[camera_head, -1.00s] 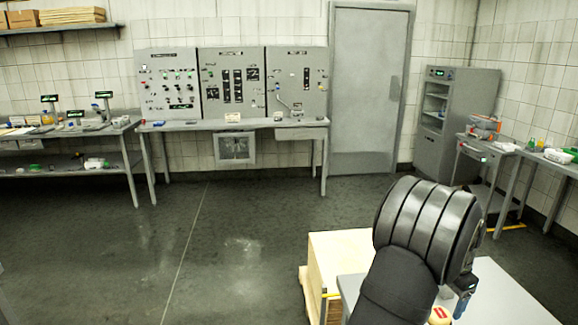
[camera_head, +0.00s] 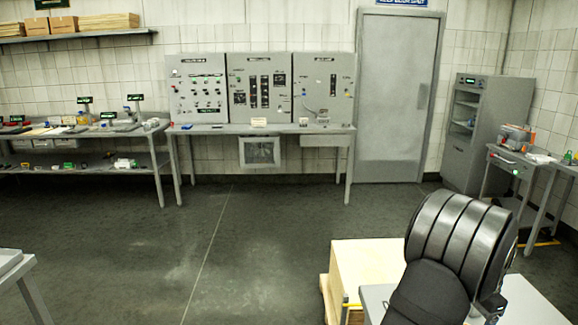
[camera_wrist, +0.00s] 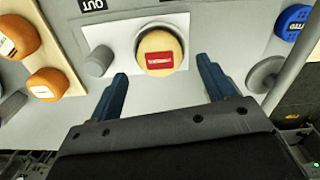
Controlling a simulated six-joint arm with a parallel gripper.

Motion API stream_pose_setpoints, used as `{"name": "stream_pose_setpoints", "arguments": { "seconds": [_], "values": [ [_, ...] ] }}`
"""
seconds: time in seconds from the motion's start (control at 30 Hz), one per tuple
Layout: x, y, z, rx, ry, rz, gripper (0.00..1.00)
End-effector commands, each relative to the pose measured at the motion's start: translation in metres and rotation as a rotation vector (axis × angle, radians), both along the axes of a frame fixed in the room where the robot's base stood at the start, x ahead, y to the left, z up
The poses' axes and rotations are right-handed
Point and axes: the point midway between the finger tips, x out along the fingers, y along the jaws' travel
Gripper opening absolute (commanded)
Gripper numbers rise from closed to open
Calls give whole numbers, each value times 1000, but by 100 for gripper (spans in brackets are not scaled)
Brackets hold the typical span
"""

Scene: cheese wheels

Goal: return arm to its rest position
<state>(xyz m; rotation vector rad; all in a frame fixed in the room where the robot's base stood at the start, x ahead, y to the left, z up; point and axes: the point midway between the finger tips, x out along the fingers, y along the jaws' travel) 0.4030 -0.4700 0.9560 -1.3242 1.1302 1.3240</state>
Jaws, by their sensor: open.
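My arm (camera_head: 455,250) is at the lower right of the head view, bent over a grey table (camera_head: 525,300); its end is mostly hidden or cut off there. In the wrist view my gripper (camera_wrist: 162,67) is open, with its two blue fingers apart and nothing held between them. Beyond the fingertips, a pale yellow cheese wheel (camera_wrist: 151,42) with a red label sits on a white square on the grey surface. It appears apart from both fingers.
Two orange wheels (camera_wrist: 46,84) lie at the left of the wrist view and a blue wheel (camera_wrist: 292,20) at the upper right. A wooden crate (camera_head: 365,270) stands beside the table. The floor to the left is open.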

Motion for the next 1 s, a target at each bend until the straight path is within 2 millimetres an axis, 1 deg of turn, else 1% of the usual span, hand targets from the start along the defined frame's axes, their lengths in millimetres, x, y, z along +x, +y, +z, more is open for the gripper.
{"name": "stream_pose_setpoints", "arguments": {
  "seconds": [0.17, 0.27, 0.37, 0.4, 0.5, 0.97, 1.0],
  "values": [
    [0, 0, -10, 1, 0, 0, 75],
    [0, 0, -24, 2, 1, 0, 75],
    [0, 1, -44, 3, 2, 0, 75],
    [1, -1, -29, -4, -4, 0, 75],
    [1, -1, -7, -4, -4, 0, 75],
    [0, 0, 85, -4, -3, 0, 75],
    [-1, 1, 72, 4, 3, 0, 75]
  ]
}}
